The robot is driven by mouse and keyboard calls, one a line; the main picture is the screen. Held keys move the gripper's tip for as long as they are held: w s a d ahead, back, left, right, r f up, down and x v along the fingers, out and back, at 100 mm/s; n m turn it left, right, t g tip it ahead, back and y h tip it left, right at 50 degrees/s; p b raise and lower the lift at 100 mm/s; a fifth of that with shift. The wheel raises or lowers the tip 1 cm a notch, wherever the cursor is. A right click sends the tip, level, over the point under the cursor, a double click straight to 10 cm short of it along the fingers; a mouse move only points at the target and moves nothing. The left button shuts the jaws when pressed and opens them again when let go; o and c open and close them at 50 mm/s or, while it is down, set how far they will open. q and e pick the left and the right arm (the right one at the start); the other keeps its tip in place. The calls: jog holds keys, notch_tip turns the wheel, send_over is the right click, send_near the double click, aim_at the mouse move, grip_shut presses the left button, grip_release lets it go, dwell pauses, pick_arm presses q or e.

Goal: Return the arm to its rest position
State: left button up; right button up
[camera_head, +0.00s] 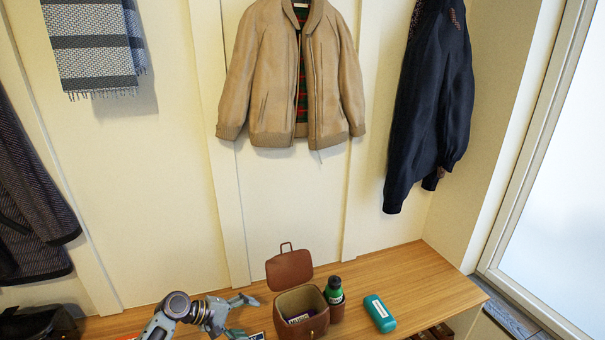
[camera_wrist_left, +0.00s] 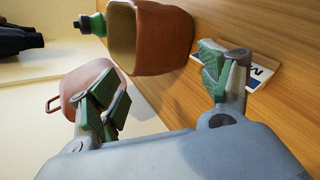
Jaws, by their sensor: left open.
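My left gripper (camera_head: 240,316) is low in the head view, over the wooden bench, with its fingers spread apart. In the left wrist view the two green-padded fingers (camera_wrist_left: 165,90) stand wide open with nothing between them. The gripper is just left of a brown leather box (camera_head: 303,308) whose lid (camera_head: 289,269) is raised. The box (camera_wrist_left: 165,42) also shows beyond the fingers in the wrist view. Some small printed items lie inside the box in the head view. My right gripper is in neither view.
A green-capped bottle (camera_head: 335,292) stands right of the box, and a teal case (camera_head: 380,313) lies farther right on the bench (camera_head: 415,275). A small white-and-blue card (camera_wrist_left: 258,77) lies by one finger. A tan jacket (camera_head: 292,80) and a dark jacket (camera_head: 430,100) hang behind.

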pick_arm(q)
jog(key=a+r+m+t+y, duration=0.15)
jog(key=a+m+y, duration=0.45)
jog(key=m, duration=0.7)
jog(key=s+d+f+y, duration=0.1)
jog(key=s+f+y, duration=0.15)
jog(key=s, duration=0.45)
jog(key=s+d+f+g, duration=0.1)
jog(key=s+f, duration=0.3)
jog(key=s, duration=0.3)
jog(key=s+d+f+g+p, duration=0.1)
jog(key=s+d+f, duration=0.1)
jog(key=s+f, duration=0.2)
jog(key=s+d+f+g, duration=0.1)
jog(key=s+f, duration=0.3)
jog(key=s, duration=0.6)
jog(key=shift+d+g+p, duration=0.25)
jog(key=shift+g+p, duration=0.05)
jog(key=shift+g, duration=0.05)
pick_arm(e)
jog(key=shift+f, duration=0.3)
